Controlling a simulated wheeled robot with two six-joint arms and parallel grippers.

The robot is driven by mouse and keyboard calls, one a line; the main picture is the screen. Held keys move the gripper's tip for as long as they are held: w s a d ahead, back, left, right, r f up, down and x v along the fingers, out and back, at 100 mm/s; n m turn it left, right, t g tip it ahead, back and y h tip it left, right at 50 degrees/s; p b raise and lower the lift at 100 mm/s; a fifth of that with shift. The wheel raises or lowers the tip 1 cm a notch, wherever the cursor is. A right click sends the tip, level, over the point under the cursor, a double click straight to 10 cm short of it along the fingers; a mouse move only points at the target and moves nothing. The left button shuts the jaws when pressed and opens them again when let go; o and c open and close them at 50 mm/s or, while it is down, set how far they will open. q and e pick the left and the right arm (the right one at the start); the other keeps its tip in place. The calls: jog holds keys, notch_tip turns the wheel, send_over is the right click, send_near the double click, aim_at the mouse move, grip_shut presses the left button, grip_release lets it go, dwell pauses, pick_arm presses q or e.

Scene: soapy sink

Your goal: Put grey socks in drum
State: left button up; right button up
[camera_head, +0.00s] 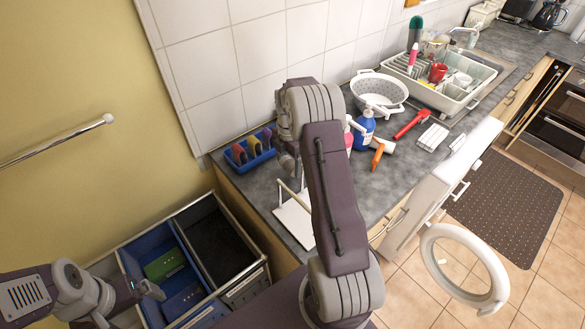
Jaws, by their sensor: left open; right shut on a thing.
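No grey socks can be made out in the head view. The washing machine door (438,267), a white ring, stands open at the lower right beside the counter front; the drum itself is hidden. My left gripper (150,291) is open and empty at the lower left, over the edge of the blue compartment. My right arm rises in the middle and bends down over the counter. My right gripper (290,167) shows only in part behind the arm, near the blue rack. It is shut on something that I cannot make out.
A two-part bin (262,264), blue and black inside, stands left of the counter, with green and blue packs inside. A blue rack (236,166), white colander (364,79), blue bottle (364,130), red tool (410,124) and dish rack (480,83) crowd the counter. Floor near the mat (510,200) is clear.

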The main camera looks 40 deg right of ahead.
aim_at(289, 170)
notch_tip(289, 170, down, 3)
jog(key=shift+s+a+f, duration=0.1)
jog(key=shift+s+f, duration=0.05)
jog(key=shift+f, duration=0.2)
jog(key=shift+f, duration=0.1)
jog(key=o, duration=1.4)
jog(key=shift+c, duration=0.2)
